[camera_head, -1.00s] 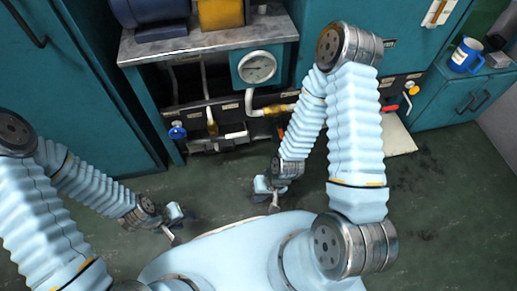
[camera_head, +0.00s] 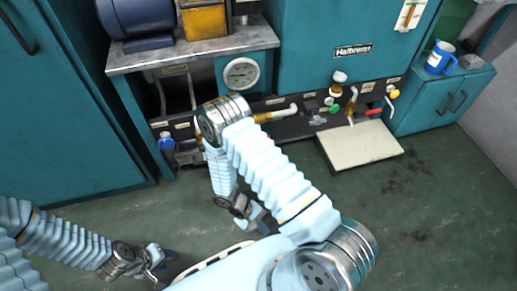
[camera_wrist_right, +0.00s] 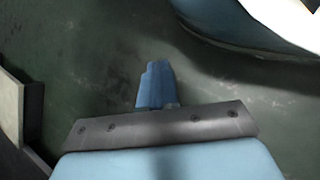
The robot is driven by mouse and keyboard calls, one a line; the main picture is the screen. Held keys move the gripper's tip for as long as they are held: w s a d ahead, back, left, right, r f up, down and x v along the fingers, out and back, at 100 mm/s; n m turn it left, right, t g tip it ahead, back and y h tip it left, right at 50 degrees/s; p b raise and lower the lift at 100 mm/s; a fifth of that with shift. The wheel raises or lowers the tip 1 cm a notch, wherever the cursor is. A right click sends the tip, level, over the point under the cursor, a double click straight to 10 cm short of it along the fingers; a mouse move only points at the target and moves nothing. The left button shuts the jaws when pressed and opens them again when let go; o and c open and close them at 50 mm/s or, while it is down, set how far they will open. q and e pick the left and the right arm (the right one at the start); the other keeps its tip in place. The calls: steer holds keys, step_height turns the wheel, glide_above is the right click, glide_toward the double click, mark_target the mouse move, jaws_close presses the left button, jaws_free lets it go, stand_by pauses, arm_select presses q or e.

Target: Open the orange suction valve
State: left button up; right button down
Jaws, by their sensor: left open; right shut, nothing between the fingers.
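I cannot make out the orange suction valve now; my right arm covers the middle of the low pipe panel. A brass-coloured fitting with a white pipe (camera_head: 284,114) shows just right of that arm. My right gripper (camera_head: 262,226) hangs over the floor in front of the panel, shut and empty, apart from any valve. In the right wrist view its blue finger (camera_wrist_right: 155,86) is over bare floor. My left gripper (camera_head: 160,272) is open and empty, low at the left and far from the panel.
A blue-handled valve (camera_head: 166,143) is at the panel's left. A pressure gauge (camera_head: 241,74) sits above. Green (camera_head: 335,108), red (camera_head: 373,112) and yellow (camera_head: 394,93) handles are at the right. A pale board (camera_head: 362,148) juts out low. The floor is clear.

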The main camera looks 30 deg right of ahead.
steer(key=w+d+h, duration=0.1)
steer(key=w+h, duration=0.1)
steer(key=w+d+f+n+t+h, duration=0.1)
steer(key=w+d+h, duration=0.1)
steer(key=shift+w+d+b, duration=0.1)
steer(key=shift+d+b, duration=0.15)
steer(key=shift+b, duration=0.1)
steer(key=w+a+r+t+h, duration=0.1)
steer(key=w+r+t+h, duration=0.2)
steer(key=w, duration=0.3)
steer(key=w+a+r+n+t+h+b, duration=0.1)
steer(key=w+a+r+t+h, duration=0.1)
steer(key=w+r+t+h, duration=0.1)
steer(key=w+a+r+n+t+h, duration=0.1)
steer(key=w+r+t+h, duration=0.2)
steer(key=w+t, duration=0.3)
steer(key=w+h, duration=0.1)
steer(key=w, duration=0.2)
steer(key=shift+w+a+r+t+b, duration=0.15)
steer(key=shift+w+r+t+b, duration=0.1)
steer(key=shift+r+t+b, duration=0.1)
steer(key=shift+f, duration=0.1)
steer(key=w+d+r, duration=0.1)
steer(key=d+r, duration=0.1)
steer(key=d, duration=1.1)
steer(key=shift+w+r, duration=0.35)
steer(key=shift+w, duration=0.05)
